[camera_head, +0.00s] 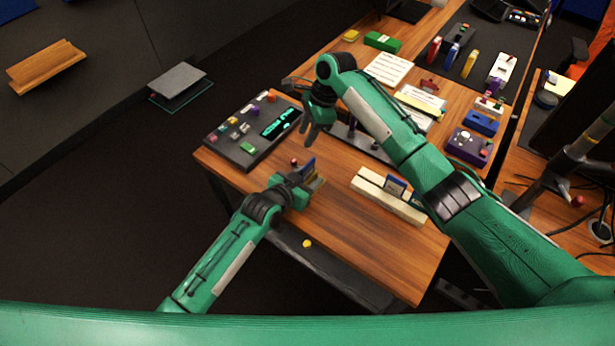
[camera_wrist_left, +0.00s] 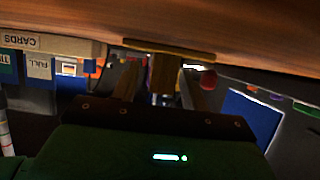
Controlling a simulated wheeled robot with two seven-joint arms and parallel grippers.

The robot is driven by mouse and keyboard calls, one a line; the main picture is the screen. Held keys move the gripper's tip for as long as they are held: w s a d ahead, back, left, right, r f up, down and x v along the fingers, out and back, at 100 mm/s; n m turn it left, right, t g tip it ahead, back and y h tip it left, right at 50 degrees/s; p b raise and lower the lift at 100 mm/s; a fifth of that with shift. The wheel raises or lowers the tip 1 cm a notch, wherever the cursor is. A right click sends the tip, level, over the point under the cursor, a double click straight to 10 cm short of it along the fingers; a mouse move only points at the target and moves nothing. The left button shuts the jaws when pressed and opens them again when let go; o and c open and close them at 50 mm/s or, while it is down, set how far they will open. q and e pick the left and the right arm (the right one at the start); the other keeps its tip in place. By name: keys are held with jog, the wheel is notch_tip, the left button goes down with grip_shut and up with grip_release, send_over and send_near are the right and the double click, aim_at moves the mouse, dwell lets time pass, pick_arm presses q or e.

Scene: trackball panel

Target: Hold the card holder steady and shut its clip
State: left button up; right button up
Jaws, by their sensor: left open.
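The card holder (camera_head: 317,184) stands near the table's left front edge, with a tan base, a blue card (camera_head: 308,166) and a red knob (camera_head: 294,161). My left gripper (camera_head: 302,182) is at it, partly hiding it. In the left wrist view, which is upside down, the holder's tan post (camera_wrist_left: 162,74) is between the open fingers of my left gripper (camera_wrist_left: 162,92); I cannot tell whether they touch it. The red knob (camera_wrist_left: 208,80) is beside the right finger. My right gripper (camera_head: 316,128) hangs above the table behind the holder, apart from it; its finger gap is unclear.
A cream card rack (camera_head: 405,205) stands right of the holder; its label (camera_wrist_left: 22,41) reads CARDS. A dark control panel (camera_head: 253,128) is behind left. A yellow knob (camera_head: 307,243) is at the front edge. The wood front right is clear.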

pick_arm(q)
jog(key=shift+w+d, duration=0.15)
grip_shut()
jog(key=shift+f, duration=0.1)
pick_arm(e)
jog(key=shift+d, duration=0.15)
jog(key=c, duration=0.5)
jog(key=shift+m+t+y, duration=0.3)
jog(key=shift+m, duration=0.5)
jog(key=d, duration=0.6)
jog(key=shift+w+d+r, duration=0.2)
jog(key=shift+w+d, duration=0.05)
jog(key=shift+d, duration=0.15)
grip_shut()
